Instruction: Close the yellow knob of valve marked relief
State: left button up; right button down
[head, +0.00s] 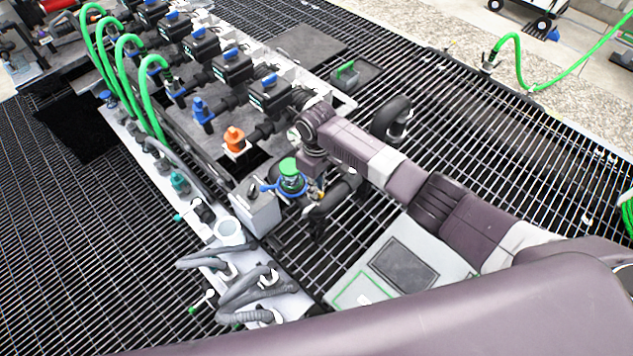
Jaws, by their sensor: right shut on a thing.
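My right arm comes in from the right, and its wrist bends down beside a green-capped fitting with a blue ring handle (289,178). My right gripper (314,184) is small and dark here, low at the end of that wrist. It is shut on a small yellowish piece (318,194), which looks like the yellow knob and is mostly covered by the fingers. The knob's turn angle and any relief marking cannot be read. My left gripper is out of view.
A grey box (257,208) stands just left of the fitting. Thick black pipes (335,196) run close to the gripper. An orange valve (235,139) and a row of black units with blue handles (231,64) lie behind. Grey hoses (250,290) lie in front. Open grating (460,130) is at the right.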

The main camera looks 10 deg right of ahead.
jog(key=shift+r+m+p, duration=0.15)
jog(key=shift+m+p, duration=0.2)
jog(key=shift+m, duration=0.25)
jog(key=shift+w, duration=0.1)
jog(key=c, duration=2)
grip_release()
notch_tip(320, 180, up, 12)
jog(key=shift+f, duration=0.1)
